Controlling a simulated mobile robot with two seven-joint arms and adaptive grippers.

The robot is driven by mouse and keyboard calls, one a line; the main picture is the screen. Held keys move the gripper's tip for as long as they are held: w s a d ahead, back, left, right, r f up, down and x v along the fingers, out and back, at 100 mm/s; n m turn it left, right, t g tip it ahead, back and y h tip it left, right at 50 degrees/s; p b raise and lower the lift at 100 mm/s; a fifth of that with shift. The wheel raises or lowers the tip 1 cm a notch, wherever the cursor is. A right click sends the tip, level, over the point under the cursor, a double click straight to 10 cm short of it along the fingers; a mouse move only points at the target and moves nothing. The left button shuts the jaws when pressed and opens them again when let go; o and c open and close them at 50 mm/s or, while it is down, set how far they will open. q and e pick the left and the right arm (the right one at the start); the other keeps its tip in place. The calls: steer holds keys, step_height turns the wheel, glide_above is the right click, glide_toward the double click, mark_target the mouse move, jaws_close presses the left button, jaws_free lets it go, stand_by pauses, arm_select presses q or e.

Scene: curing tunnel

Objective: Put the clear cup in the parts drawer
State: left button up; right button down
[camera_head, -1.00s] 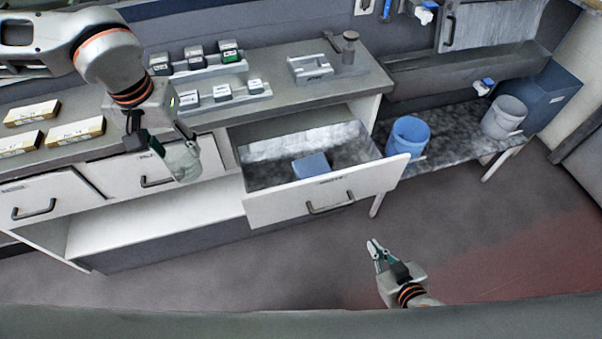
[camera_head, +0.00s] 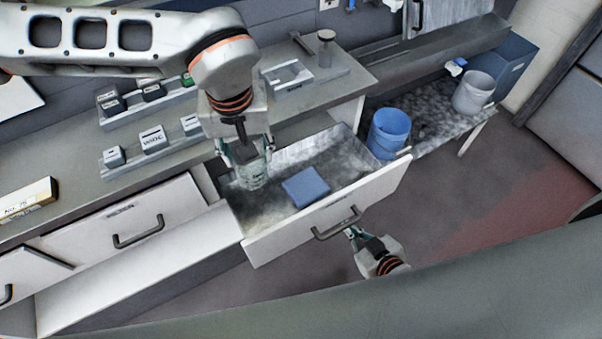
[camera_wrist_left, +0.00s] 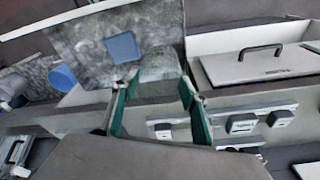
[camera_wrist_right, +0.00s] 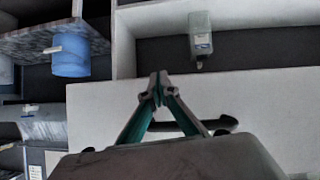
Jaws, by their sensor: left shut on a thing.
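The clear cup (camera_head: 254,177) is in my left gripper (camera_head: 247,160), whose fingers are shut around it. The cup hangs over the left part of the open parts drawer (camera_head: 318,220); I cannot tell how high it is above the drawer floor. In the left wrist view the see-through cup (camera_wrist_left: 160,68) sits between the fingertips (camera_wrist_left: 158,88), with the drawer (camera_wrist_left: 85,42) beyond. My right gripper (camera_head: 350,233) is near the drawer's front handle (camera_head: 338,224). In the right wrist view its fingertips (camera_wrist_right: 158,82) meet with nothing visible between them.
A blue block (camera_head: 305,187) lies in the drawer, right of the cup. Small labelled boxes (camera_head: 152,138) stand in racks on the counter behind. A blue bucket (camera_head: 388,132) and a grey bucket (camera_head: 473,92) stand on the low bench at right. A shut drawer (camera_head: 125,222) is at left.

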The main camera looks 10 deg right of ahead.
mark_target(261, 172)
arm_select(q)
steer(key=shift+d+f, duration=0.25)
steer(key=shift+d, duration=0.5)
steer(key=shift+d+f, duration=0.2)
steer(key=shift+f, duration=0.1)
steer(key=f, duration=0.5)
steer(key=shift+s+f, duration=0.15)
steer(key=shift+s, duration=0.15)
steer(key=shift+w+a+f+p, duration=0.1)
steer(key=shift+f+p, duration=0.15)
steer(key=shift+f, duration=3.2)
steer(key=shift+w+f+p, duration=0.1)
steer(key=shift+f+p, duration=0.15)
steer(key=shift+f, duration=3.2)
arm_select(e)
steer(key=shift+s+a+r, duration=0.1)
steer(key=shift+a+r, duration=0.05)
steer(key=shift+r, duration=0.1)
arm_select(q)
steer(key=shift+f, duration=0.1)
arm_select(e)
steer(key=shift+f, duration=0.15)
